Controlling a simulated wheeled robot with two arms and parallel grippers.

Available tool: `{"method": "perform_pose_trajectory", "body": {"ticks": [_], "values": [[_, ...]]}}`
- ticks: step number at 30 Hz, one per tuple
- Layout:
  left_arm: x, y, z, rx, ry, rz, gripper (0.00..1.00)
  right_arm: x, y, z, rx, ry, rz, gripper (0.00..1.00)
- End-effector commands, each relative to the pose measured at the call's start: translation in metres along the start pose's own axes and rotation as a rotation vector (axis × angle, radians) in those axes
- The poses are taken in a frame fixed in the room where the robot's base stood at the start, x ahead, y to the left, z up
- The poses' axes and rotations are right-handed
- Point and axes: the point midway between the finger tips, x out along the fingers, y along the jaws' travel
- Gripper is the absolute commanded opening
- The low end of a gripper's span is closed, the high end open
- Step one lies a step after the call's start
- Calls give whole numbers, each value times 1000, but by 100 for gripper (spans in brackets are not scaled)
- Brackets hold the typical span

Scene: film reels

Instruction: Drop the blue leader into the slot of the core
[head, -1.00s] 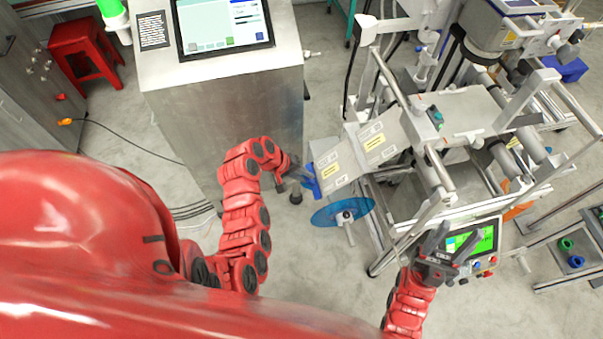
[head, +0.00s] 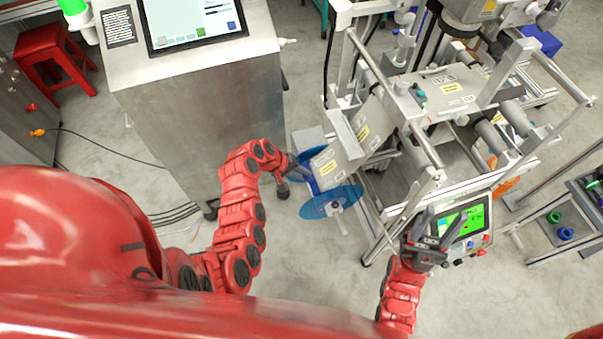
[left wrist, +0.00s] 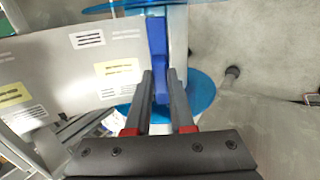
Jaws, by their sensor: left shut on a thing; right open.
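The blue leader (left wrist: 157,45) is a dark blue strip at the end of a silvery, labelled web (left wrist: 85,60). My left gripper (head: 293,167) is shut on the leader, which sits between its fingertips in the left wrist view (left wrist: 158,78). In the head view they are beside two translucent blue discs, a near one (head: 330,203) and a far one (head: 308,141), with the web end (head: 340,165) between them. The core between the discs is mostly hidden, and I cannot make out its slot. My right gripper (head: 440,222) is open and empty.
A control panel with a green screen (head: 466,222) is close by my right gripper. The metal machine frame (head: 425,185) stands to the right of the discs. A steel cabinet (head: 200,110) stands behind my left arm. Open floor lies in front of the near disc.

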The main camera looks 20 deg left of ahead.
Motion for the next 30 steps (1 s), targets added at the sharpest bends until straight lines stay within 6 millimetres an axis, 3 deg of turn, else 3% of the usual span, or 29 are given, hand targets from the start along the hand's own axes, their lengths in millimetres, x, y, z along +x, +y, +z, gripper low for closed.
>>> {"method": "perform_pose_trajectory", "body": {"ticks": [26,27,30], "values": [[39,-1,1,1,0,0,0,-22,-1,4,0,0,0,50],[38,0,0,0,0,0,27,-21,-1,4,0,0,0,50],[38,0,0,0,0,0,45,-21,-1,3,0,0,0,50]]}}
